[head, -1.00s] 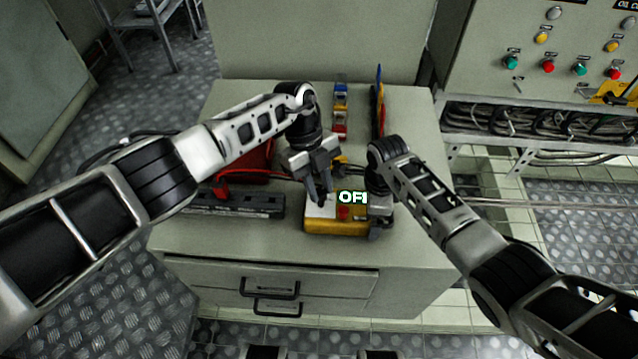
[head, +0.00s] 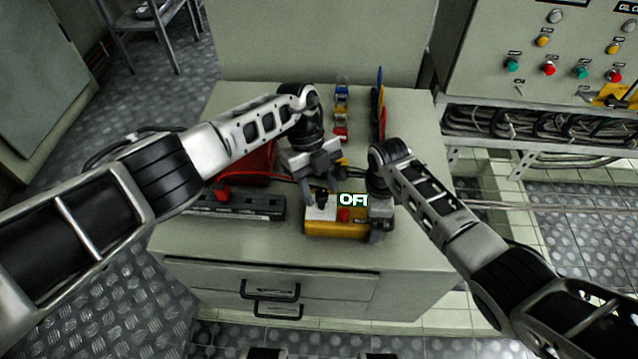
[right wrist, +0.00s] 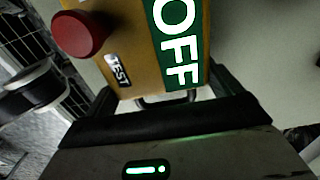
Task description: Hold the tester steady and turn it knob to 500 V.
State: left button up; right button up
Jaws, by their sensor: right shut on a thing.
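The yellow tester (head: 335,229) lies near the front edge of the cabinet top. It has a white dial face, a red button (head: 344,214) and a display reading OFF, its end partly covered by my arm in the head view. The right wrist view shows the tester (right wrist: 128,62) with its green OFF display (right wrist: 178,45) and a TEST label. My right gripper (head: 381,222) is shut on the tester's right end. My left gripper (head: 322,193) is above the dial, fingers spread apart with the small dark knob (head: 322,199) visible between them. The knob's exact pointing is too small to tell.
A dark power strip (head: 240,206) lies left of the tester, with a red case (head: 250,163) behind it. Red and black leads run behind the tester. Blue, yellow and red items (head: 341,108) stand at the back. The front left of the top is clear.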

pick_arm(q)
jog(key=shift+d, duration=0.15)
jog(key=n, duration=0.2)
jog(key=n+t+h, duration=0.1)
jog(key=shift+s+n, duration=0.2)
jog(key=shift+n, duration=0.2)
jog(key=n, duration=0.2)
jog(key=n+t, duration=0.1)
jog(key=n, duration=0.1)
jog(key=shift+s+t+h, duration=0.15)
jog(key=shift+t+h, duration=0.15)
jog(key=shift+h, duration=0.1)
jog(key=w+a+r+n, duration=0.1)
jog(key=a+r, duration=0.4)
jog(key=r, duration=0.6)
